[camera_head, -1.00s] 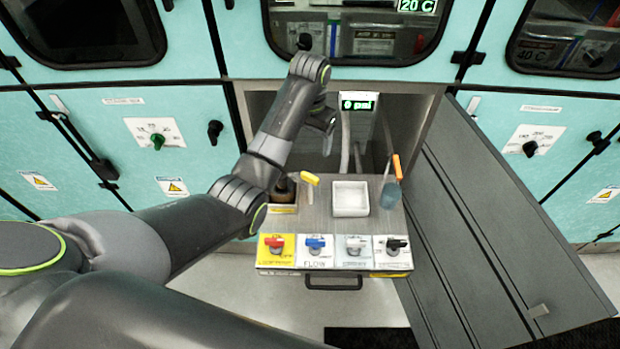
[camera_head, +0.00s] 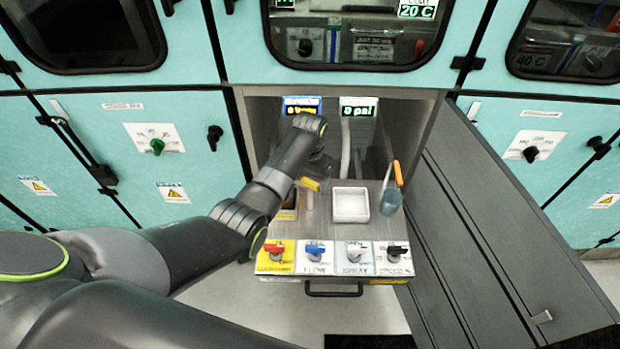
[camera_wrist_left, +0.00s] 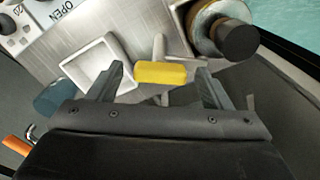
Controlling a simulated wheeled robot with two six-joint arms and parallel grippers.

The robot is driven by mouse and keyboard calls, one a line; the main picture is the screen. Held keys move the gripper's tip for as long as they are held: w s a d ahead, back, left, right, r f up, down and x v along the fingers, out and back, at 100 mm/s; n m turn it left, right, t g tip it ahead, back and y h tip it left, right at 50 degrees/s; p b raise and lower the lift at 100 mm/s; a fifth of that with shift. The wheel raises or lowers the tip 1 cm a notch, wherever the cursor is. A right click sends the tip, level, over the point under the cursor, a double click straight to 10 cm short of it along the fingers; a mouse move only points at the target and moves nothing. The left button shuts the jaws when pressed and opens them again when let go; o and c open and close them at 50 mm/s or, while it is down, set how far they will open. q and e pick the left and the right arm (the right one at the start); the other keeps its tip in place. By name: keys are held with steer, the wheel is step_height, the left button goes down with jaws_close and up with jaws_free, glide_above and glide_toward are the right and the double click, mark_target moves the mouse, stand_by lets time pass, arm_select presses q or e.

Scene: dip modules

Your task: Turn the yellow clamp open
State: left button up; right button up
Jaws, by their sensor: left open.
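The yellow clamp (camera_head: 309,184) shows as a short yellow bar on the drawer's top, left of the white square tray, with my left arm partly over it. In the left wrist view the yellow clamp (camera_wrist_left: 161,72) lies crosswise between the two fingertips of my left gripper (camera_wrist_left: 160,85). The gripper is open, with a gap on each side of the clamp. In the head view my left gripper (camera_head: 318,165) is mostly hidden behind its own wrist. My right gripper is not in view.
A white square tray (camera_head: 365,216) and a blue cup (camera_head: 389,203) with an orange-handled tool (camera_head: 398,173) stand right of the clamp. Red, blue, white and black valve handles line the drawer front (camera_head: 333,274). An open cabinet door (camera_head: 490,215) stands at right.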

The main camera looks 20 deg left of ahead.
arm_select(q)
steer(key=c, duration=1)
steer(key=shift+r+m+p, duration=0.2)
steer(key=shift+m+p, duration=0.75)
steer(key=shift+m, duration=0.05)
steer(key=m+p, duration=0.1)
steer(key=m, duration=0.1)
steer(key=shift+m+p, duration=0.3)
steer(key=shift+p, duration=0.05)
steer(key=m+p, duration=0.1)
steer(key=m, duration=0.2)
steer(key=shift+m, duration=0.3)
steer(key=shift+f+m+p, duration=0.1)
steer(key=shift+m+p, duration=0.65)
steer(key=shift+m, duration=0.95)
steer(key=shift+w, duration=0.1)
steer(key=o, duration=1)
